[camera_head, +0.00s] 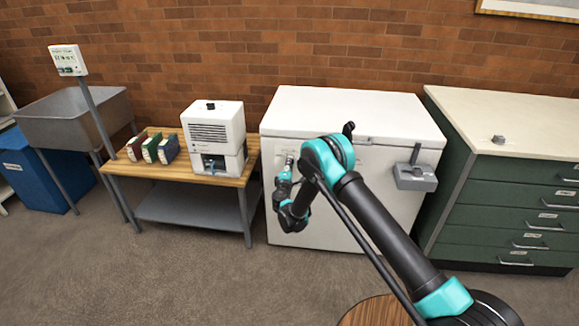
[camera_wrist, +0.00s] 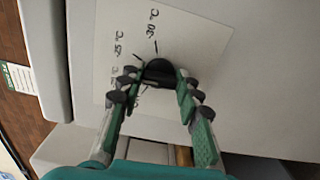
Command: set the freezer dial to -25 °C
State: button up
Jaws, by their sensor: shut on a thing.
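The white chest freezer (camera_head: 340,110) stands against the brick wall with its lid closed. In the wrist view its black dial (camera_wrist: 158,70) sits on a white scale card (camera_wrist: 195,35). The marks "-30 °C" and "-25 °C" are readable; other marks are partly hidden behind the left finger. My gripper (camera_wrist: 160,82) is shut on the dial, one finger on each side of it. Which mark the dial points to cannot be told. In the head view my gripper (camera_head: 289,161) is at the freezer's front, left of its middle, and the dial is too small to make out.
A wooden-topped bench (camera_head: 190,175) with a white machine (camera_head: 213,135) and several boxes stands left of the freezer. A grey box (camera_head: 415,178) is on the freezer's front right. Green drawers (camera_head: 500,205) stand right. The floor in front is mostly clear.

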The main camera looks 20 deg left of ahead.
jog(key=m, duration=0.4)
jog(key=shift+f+m, duration=0.1)
jog(key=shift+m, duration=0.3)
dwell(0.4)
jog(key=o, duration=1.2)
jog(key=shift+c, duration=0.2)
jog(key=shift+s, duration=0.15)
jog(key=v, duration=0.7)
jog(key=shift+s, duration=0.15)
